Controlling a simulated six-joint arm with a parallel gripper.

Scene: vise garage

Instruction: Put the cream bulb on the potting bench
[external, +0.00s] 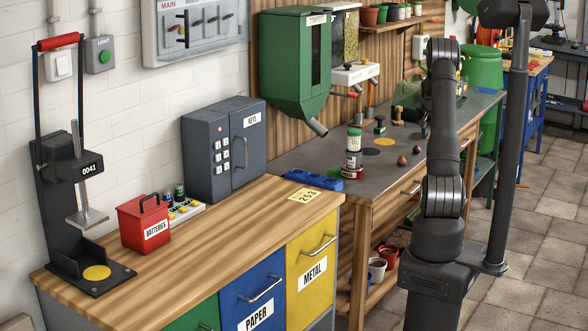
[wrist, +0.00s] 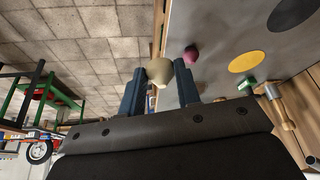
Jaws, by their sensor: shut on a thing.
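In the wrist view the cream bulb (wrist: 157,73) sits between the two blue fingertips of my gripper (wrist: 159,78), which is shut on it. Behind it show the floor and the front edge of the grey-topped potting bench (wrist: 215,32). The bench (external: 392,174) also shows in the external view, where my arm hides most of the gripper and the cream bulb cannot be made out. A reddish-purple bulb (wrist: 190,53) lies on the bench beside the fingers in the wrist view. In the external view two dark reddish bulbs (external: 402,161) (external: 417,150) lie near the bench's front.
A yellow disc (external: 384,141) and a black disc (external: 371,151) mark the bench top. Stacked jars (external: 353,154) stand on the bench's left part, below a green hopper (external: 296,62). A small wooden-handled tool (wrist: 272,91) lies near the bench's back. Bare bench surface surrounds the discs.

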